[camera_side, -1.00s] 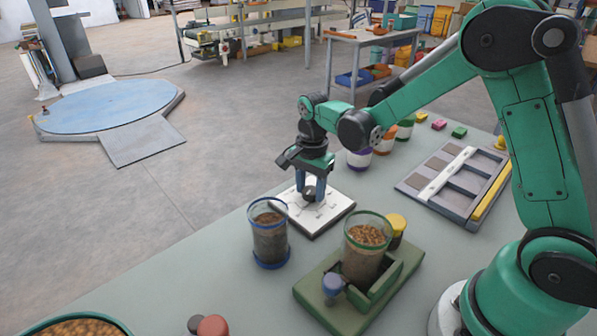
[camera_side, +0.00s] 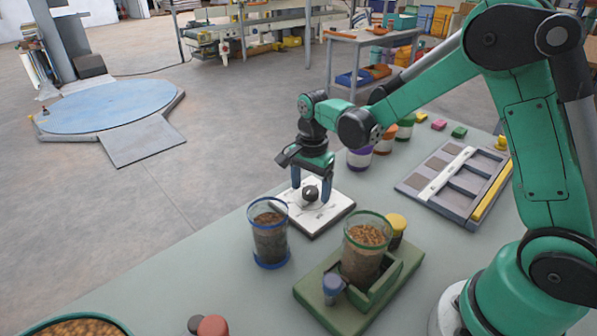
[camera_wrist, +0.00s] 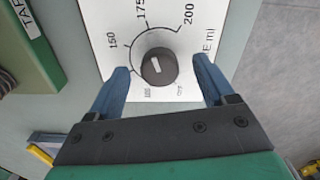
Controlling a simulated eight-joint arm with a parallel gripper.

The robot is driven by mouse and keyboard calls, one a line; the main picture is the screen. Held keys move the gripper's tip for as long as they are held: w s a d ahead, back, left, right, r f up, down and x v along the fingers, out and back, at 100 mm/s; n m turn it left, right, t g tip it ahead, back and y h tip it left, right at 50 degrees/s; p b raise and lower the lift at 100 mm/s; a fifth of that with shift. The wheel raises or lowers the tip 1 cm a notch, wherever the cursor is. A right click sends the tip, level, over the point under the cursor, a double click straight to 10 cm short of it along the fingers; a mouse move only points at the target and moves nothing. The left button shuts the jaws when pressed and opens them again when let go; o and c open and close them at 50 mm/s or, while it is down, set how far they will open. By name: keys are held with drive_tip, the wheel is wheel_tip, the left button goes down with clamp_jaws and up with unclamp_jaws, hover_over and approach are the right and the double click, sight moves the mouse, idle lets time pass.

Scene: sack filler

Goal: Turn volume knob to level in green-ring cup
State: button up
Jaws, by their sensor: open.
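The dark round volume knob (camera_side: 311,193) sits on a white dial plate (camera_side: 327,219). In the wrist view the knob (camera_wrist: 158,68) has a white pointer mark, and the plate (camera_wrist: 100,30) shows 150, 175 and 200 around an arc; the lower labels are too small to read surely. My gripper (camera_side: 311,197) is open, its blue fingers on either side of the knob and apart from it; the wrist view shows the fingers (camera_wrist: 163,80) the same way. The green-ring cup (camera_side: 366,240) stands upright in a green holder (camera_side: 322,309) and holds brown grains.
A blue-ring cup (camera_side: 269,238) with dark contents stands left of the holder. A yellow-capped item (camera_side: 397,226) is behind the green-ring cup. A grey compartment tray (camera_side: 440,207) lies right. Several lidded jars (camera_side: 359,159) stand behind my gripper. A grain bowl (camera_side: 75,326) is front left.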

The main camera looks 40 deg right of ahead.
sight(311, 190)
drive_tip(key=shift+r, duration=2.7)
drive_tip(key=shift+s+r, duration=0.1)
drive_tip(key=shift+r, duration=0.05)
drive_tip(key=s+a+r+n+t, duration=0.2)
drive_tip(key=s+r+n+t, duration=0.3)
drive_tip(key=n, duration=1)
drive_tip(key=shift+s+a+r+n+t, duration=0.15)
drive_tip(key=shift+s+a+n+t, duration=0.2)
drive_tip(key=shift+s+t, duration=1.3)
drive_tip(key=shift+s+d+g, duration=0.1)
drive_tip(key=shift+s+g, duration=0.55)
